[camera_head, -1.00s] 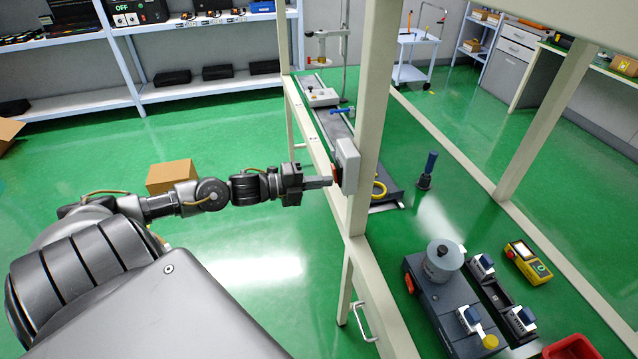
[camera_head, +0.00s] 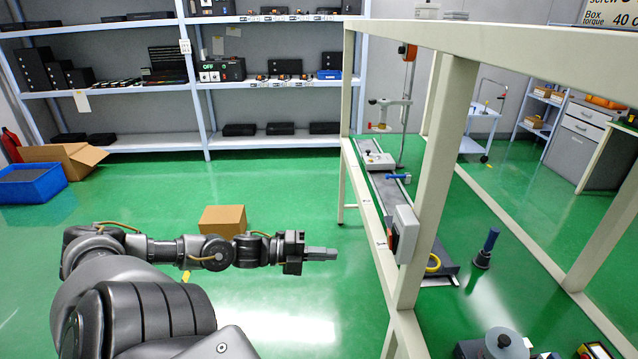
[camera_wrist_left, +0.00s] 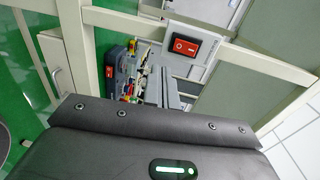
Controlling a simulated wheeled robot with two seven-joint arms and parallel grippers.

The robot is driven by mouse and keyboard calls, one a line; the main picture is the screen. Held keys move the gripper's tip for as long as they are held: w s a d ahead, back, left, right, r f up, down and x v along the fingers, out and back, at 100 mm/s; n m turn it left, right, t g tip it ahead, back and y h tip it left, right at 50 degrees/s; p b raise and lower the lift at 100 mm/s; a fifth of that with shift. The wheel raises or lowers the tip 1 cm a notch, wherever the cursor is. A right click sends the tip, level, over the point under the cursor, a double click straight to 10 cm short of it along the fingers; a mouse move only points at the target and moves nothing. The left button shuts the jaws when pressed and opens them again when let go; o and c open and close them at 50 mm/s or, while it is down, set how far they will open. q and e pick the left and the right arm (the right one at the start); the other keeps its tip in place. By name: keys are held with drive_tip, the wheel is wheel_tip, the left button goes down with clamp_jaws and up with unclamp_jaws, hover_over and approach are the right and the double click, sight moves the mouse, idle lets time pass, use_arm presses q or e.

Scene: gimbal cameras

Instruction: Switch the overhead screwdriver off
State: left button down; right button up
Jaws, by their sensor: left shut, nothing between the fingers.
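A grey switch box (camera_head: 406,233) is fixed to a cream frame post, with its red switch (camera_head: 392,238) on the side facing my left gripper. In the left wrist view the red rocker switch (camera_wrist_left: 185,45) shows clearly, with a white mark; I cannot tell which side is pressed. My left gripper (camera_head: 322,254) is shut and empty, left of the switch with a clear gap. An orange-topped tool (camera_head: 408,52) hangs by a pole behind the frame; I cannot tell if it is the overhead screwdriver. My right gripper is out of view.
The cream frame (camera_head: 432,165) stands right of my left arm. A cardboard box (camera_head: 222,220) lies on the floor behind the arm.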

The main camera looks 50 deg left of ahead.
use_arm(q)
drive_tip(key=shift+s+a+f, duration=0.1)
drive_tip(key=shift+s+a, duration=0.3)
drive_tip(key=shift+s, duration=0.15)
idle(0.4)
